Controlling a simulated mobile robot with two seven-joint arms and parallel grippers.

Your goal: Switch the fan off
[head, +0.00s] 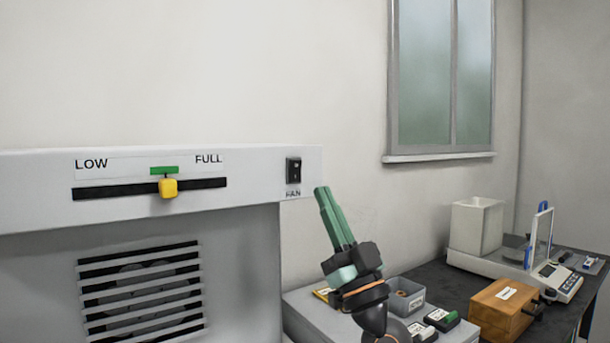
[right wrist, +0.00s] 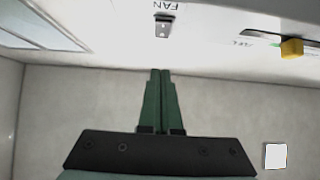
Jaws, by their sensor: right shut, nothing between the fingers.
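The fan switch (head: 294,170) is a small black rocker on the right end of the grey panel (head: 255,190), above the label FAN. It also shows at the top of the right wrist view (right wrist: 165,27). My right gripper (head: 321,190) has green fingers, shut and empty. In the head view its tips are just right of the panel's end and a little below the switch. In the right wrist view the fingertips (right wrist: 160,72) point at the switch, with a visible gap. My left gripper is not in view.
A yellow slider knob (head: 168,188) sits in a black slot between LOW and FULL, under a green mark (head: 164,170). A slatted vent (head: 140,295) is below. At right, a dark table (head: 440,290) holds a wooden box (head: 505,308), a white container (head: 476,226) and a balance (head: 553,280).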

